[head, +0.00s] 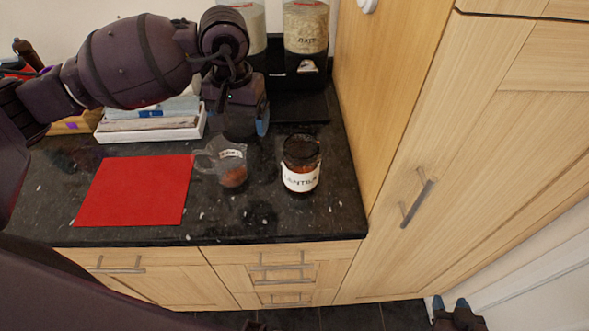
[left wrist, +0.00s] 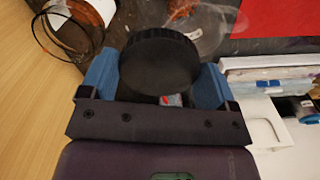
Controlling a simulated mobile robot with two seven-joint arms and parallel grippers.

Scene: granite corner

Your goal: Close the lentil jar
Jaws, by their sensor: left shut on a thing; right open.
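The lentil jar (head: 300,178) is a clear jar with a white label, standing upright with its mouth uncovered on the dark granite counter. In the left wrist view the jar (left wrist: 66,24) is at the top left, partly cut off. My left gripper (head: 245,122) is above the counter, behind and left of the jar. In the left wrist view the left gripper (left wrist: 155,88) is shut on a round black lid (left wrist: 160,60), held between its blue fingertips, apart from the jar. My right gripper (head: 450,302) is low at the bottom right, open and empty, far from the jar.
A clear measuring cup (head: 225,168) with reddish contents stands just left of the jar. A red mat (head: 135,190) lies further left. A white tray (head: 150,133) and dispensers (head: 305,30) are behind. A tall wooden cabinet (head: 400,120) bounds the counter's right side.

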